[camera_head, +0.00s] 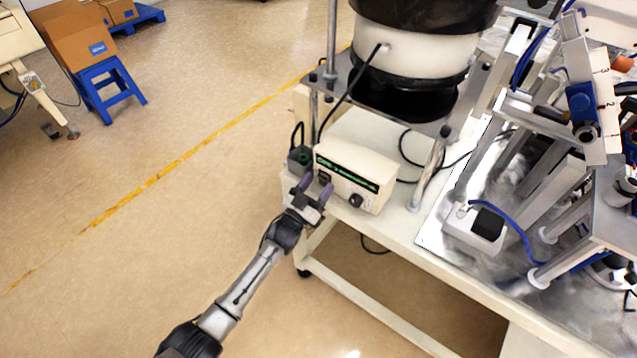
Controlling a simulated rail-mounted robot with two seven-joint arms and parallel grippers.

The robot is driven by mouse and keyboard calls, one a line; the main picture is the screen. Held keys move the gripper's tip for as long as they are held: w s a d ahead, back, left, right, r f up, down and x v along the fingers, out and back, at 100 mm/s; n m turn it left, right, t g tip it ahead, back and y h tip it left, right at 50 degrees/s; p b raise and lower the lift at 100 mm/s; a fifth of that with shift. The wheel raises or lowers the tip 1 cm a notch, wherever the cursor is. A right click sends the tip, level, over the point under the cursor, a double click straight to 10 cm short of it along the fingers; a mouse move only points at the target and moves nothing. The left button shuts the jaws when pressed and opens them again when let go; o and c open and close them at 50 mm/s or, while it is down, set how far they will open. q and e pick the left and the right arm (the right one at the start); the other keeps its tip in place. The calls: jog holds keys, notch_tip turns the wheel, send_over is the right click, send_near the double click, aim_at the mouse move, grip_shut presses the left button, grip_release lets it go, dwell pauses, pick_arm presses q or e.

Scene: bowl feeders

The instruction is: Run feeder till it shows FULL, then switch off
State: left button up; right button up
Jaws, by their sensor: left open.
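The bowl feeder (414,52) stands on a metal plate with posts at the top centre, a black and white drum; the inside of its bowl is out of view. Below it, on the cart, sits the cream controller box (372,167) with a dark green display strip (343,172), a black switch (324,177) and a black knob (356,200). The display text is too small to read, and I cannot tell the switch's position. My left gripper (317,190) is open and empty, its purple fingertips close in front of the switch; I cannot tell whether they touch. My right gripper is not in view.
A small dark box with a green button (301,158) stands left of the controller. Metal posts and black cables surround it. Machinery (560,150) fills the right side. A blue stool (107,85) and cardboard boxes (78,35) stand far left. The floor between is clear.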

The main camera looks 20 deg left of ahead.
pick_arm(q)
jog(key=p+v, duration=0.2)
jog(key=v, duration=1.1)
jog(key=shift+f, duration=0.15)
notch_tip(320, 180, down, 7)
jog(key=a+g+y, duration=0.1)
jog(key=g+y, duration=0.3)
jog(key=g, duration=0.4)
jog(key=s+d+r+g+y+p, duration=0.15)
jog(key=s+r+g, duration=0.35)
jog(key=s, duration=0.5)
jog(key=s+r+g+y+p, duration=0.1)
jog(key=s+r+g+p, duration=0.1)
jog(key=s+r, duration=0.7)
jog(key=s+f+n+g+p, duration=0.1)
jog(key=s+f+g+p, duration=0.3)
jog(key=s, duration=1)
notch_tip(320, 180, up, 37)
jog(key=p, duration=3.6)
jog(key=shift+d+t+h, duration=0.4)
jog(key=shift+h, duration=0.05)
